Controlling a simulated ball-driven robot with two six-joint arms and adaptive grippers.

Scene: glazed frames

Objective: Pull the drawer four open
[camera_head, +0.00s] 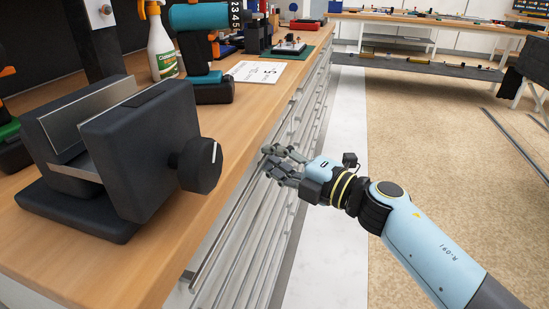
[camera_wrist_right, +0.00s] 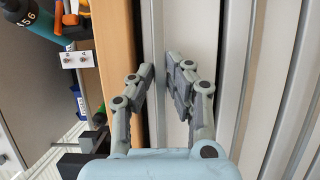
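The drawer cabinet (camera_head: 262,235) runs under the workbench, with several long metal handle bars along its front. No number shows on the drawers, so I cannot tell which is drawer four. No drawer visibly stands out from the front. My right gripper (camera_head: 270,162) is at the upper part of the drawer fronts, just below the bench edge. In the right wrist view my right gripper (camera_wrist_right: 161,72) has its fingers apart, with a pale drawer front (camera_wrist_right: 202,30) behind them. I cannot tell whether a finger touches a handle. My left gripper is not in view.
The wooden bench top (camera_head: 235,130) carries a black vise (camera_head: 130,150), whose knob reaches near the front edge, a teal drill (camera_head: 200,17), a spray bottle (camera_head: 161,45) and a paper sheet (camera_head: 256,72).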

